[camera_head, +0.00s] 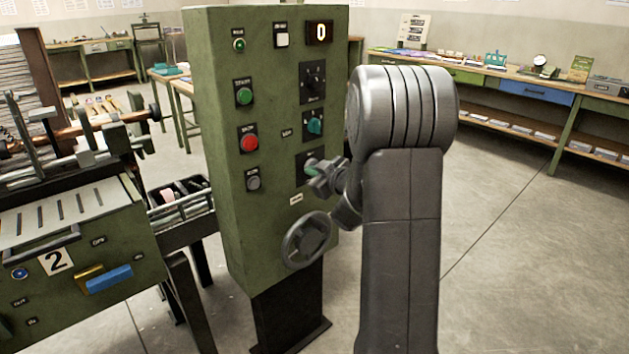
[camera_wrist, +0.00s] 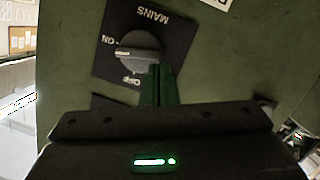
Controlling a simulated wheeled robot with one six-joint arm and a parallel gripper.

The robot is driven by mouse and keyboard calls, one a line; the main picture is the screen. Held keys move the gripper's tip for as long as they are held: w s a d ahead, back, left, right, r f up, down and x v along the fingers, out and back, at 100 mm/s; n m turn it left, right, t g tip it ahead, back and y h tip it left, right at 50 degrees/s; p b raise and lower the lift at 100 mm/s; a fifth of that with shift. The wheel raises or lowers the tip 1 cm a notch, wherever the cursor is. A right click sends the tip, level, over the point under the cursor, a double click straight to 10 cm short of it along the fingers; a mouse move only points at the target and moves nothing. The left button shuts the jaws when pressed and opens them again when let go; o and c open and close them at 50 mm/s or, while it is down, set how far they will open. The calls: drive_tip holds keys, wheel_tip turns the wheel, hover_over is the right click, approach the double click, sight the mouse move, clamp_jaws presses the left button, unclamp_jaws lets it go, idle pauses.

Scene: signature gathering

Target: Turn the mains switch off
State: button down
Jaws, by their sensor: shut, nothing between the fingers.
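The mains switch (camera_wrist: 138,52) is a dark round knob on a black plate, upside down in the wrist view. Its pale mark points left, towards the ON word; OFF is printed below the knob. In the head view its plate (camera_head: 301,158) is the lowest on the green cabinet (camera_head: 222,190), mostly hidden behind my gripper (camera_head: 312,167). In the wrist view my gripper (camera_wrist: 158,84) is shut and empty, its fingertips beside the lower right of the knob. I cannot tell whether they touch it.
Above on the cabinet are a teal knob (camera_head: 315,122) and a black knob (camera_head: 313,79). A red button (camera_head: 249,141) and green button (camera_head: 244,96) are at left. A handwheel (camera_head: 307,240) juts out below. A machine marked 2 (camera_head: 70,270) stands left; floor is clear at right.

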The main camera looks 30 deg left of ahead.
drive_tip(key=shift+s+a+f+n+t+b, duration=0.1)
drive_tip(key=shift+f+n+t+b, duration=0.2)
drive_tip(key=shift+n+b, duration=0.85)
drive_tip(key=shift+d+f+n+t+b, duration=0.15)
drive_tip(key=shift+f+n+b, duration=0.2)
drive_tip(key=shift+b, duration=1.75)
drive_tip(key=shift+s+a+f+n+t+b, duration=0.2)
drive_tip(key=shift+f+n+b, duration=0.3)
drive_tip(key=shift+b, duration=1.1)
drive_tip(key=n+b, duration=0.1)
drive_tip(key=b, duration=0.1)
drive_tip(key=n+t+b, duration=0.1)
drive_tip(key=n+b, duration=0.1)
drive_tip(key=b, duration=0.1)
drive_tip(key=shift+w+f+b, duration=0.25)
drive_tip(key=shift+f+b, duration=0.05)
drive_tip(key=shift+w+f+b, duration=0.1)
drive_tip(key=shift+b, duration=0.3)
drive_tip(key=shift+w+d+f, duration=0.25)
drive_tip(key=shift+f, duration=0.1)
